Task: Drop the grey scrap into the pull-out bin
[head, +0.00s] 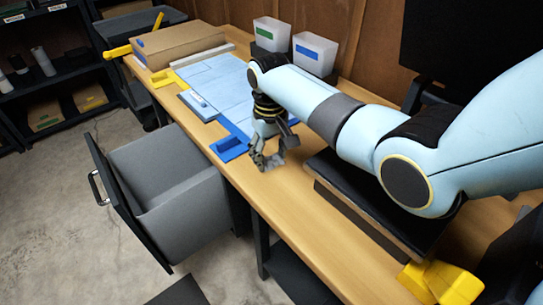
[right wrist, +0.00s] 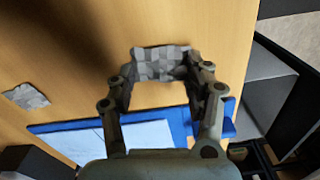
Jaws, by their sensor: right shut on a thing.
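A crumpled, checkered grey scrap (right wrist: 160,63) sits between the fingertips of my right gripper (right wrist: 158,80) in the right wrist view. In the head view the right gripper (head: 267,160) is low over the wooden bench, near its front edge, shut on the scrap. I cannot tell whether the scrap touches the bench. The pull-out bin (head: 172,178), a grey drawer with a dark front and handle, stands open below the bench edge, left of the gripper. Part of it shows at the right of the right wrist view (right wrist: 265,82). My left gripper is out of view.
A second grey scrap (right wrist: 26,97) lies on the bench in the right wrist view. A blue-edged mat with pale sheets (head: 215,85) lies behind the gripper. Two white bins (head: 314,53), a cardboard box (head: 178,43) and a dark slab (head: 375,205) also occupy the bench.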

